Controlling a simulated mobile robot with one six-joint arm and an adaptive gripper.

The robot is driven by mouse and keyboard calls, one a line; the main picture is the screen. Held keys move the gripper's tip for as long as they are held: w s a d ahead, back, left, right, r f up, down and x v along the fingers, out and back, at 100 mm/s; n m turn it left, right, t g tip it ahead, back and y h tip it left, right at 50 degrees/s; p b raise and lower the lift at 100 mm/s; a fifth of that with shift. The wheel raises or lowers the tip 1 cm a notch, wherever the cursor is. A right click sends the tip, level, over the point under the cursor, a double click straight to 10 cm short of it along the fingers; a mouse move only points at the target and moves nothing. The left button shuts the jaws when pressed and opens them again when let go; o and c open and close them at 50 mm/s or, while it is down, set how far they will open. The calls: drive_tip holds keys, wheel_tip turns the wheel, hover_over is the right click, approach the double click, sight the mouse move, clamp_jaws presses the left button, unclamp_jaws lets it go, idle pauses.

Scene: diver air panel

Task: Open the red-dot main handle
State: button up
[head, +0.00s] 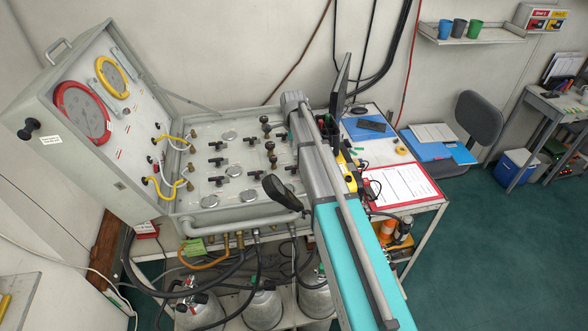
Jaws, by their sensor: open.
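The diver air panel (240,150) lies in an open grey case and carries several black T-shaped valve handles. One black handle (217,146) is in the upper left part, another (218,181) is lower down, and a third (256,175) is toward the right. I cannot make out which handle bears a red dot, or whether any is open or shut. My turquoise and grey arm passes in front of the panel's right side and hides part of it.
The raised case lid (130,170) holds red-rimmed and yellow-rimmed gauges and yellow hoses. Gas cylinders (262,308) stand under the panel among black hoses. A table at right holds a red clipboard (400,185) and blue folders. An office chair (478,117) stands farther right. Green floor is clear at lower right.

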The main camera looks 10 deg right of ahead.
sight(294, 166)
drive_tip(key=shift+f+b, duration=4.05)
drive_tip(key=shift+f, duration=0.25)
clamp_jaws()
